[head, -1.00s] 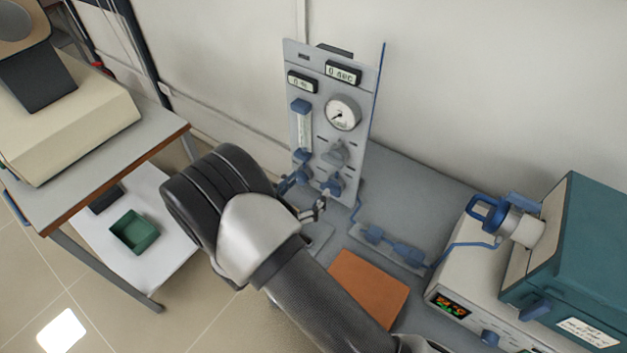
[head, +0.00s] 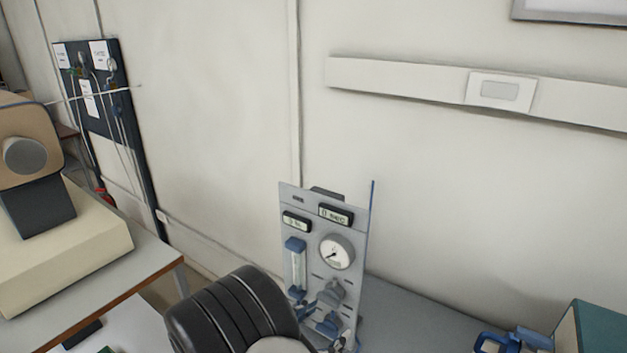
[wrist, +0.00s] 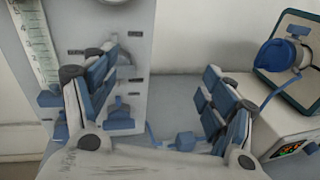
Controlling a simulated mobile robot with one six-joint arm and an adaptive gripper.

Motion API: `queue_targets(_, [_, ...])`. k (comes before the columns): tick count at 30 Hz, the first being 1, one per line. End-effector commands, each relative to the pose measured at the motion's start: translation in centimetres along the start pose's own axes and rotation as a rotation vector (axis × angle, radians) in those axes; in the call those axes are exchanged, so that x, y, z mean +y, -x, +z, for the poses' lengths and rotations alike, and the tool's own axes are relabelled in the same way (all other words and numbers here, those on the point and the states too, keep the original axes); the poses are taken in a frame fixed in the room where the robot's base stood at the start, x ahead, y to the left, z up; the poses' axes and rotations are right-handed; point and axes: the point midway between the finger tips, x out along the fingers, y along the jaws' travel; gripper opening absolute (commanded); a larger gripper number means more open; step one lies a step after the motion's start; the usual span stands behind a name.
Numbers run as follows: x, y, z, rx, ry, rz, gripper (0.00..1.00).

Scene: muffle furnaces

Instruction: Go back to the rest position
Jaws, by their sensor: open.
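My gripper (wrist: 157,95) is open in the wrist view, its two blue-padded fingers spread apart with nothing between them. Behind the fingers is the grey gas panel (wrist: 125,22), with a scaled flow tube at its left and blue knobs low down. In the head view the panel (head: 325,225) stands upright near the wall, with two displays, a round gauge and knobs. My arm covers its lower left area, and a small part of my gripper shows in front of the lower knobs.
The teal furnace (head: 597,330) is at the lower right, with its blue-rimmed port also in the wrist view (wrist: 278,55). A cream instrument (head: 65,240) sits on a table at the left. A wall rail (head: 410,82) runs along the upper right. The wall between is clear.

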Motion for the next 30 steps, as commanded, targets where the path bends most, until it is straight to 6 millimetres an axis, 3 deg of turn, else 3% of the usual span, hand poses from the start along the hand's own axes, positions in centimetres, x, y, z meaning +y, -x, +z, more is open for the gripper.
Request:
queue_targets(1, [-1.8, -1.3, 2.7, 0.027, -0.074, -0.096, 0.77])
queue_targets(3, [-4.9, -2.6, 5.4, 0.074, -0.171, -0.230, 0.77])
queue_targets(7, [-10.7, -3.5, 9.3, 0.164, -0.368, -0.464, 0.77])
queue_targets(11, [-16.0, -2.9, 12.1, 0.255, -0.585, -0.677, 0.77])
queue_targets(15, [-20.7, -0.8, 14.0, 0.355, -0.842, -0.881, 0.77])
queue_targets(21, [-24.8, 3.3, 15.7, 0.498, -1.247, -1.116, 0.77])
queue_targets(25, [-25.8, 6.1, 16.5, 0.590, -1.531, -1.226, 0.77])
queue_targets(30, [-25.5, 8.8, 17.8, 0.699, -1.860, -1.300, 0.77])
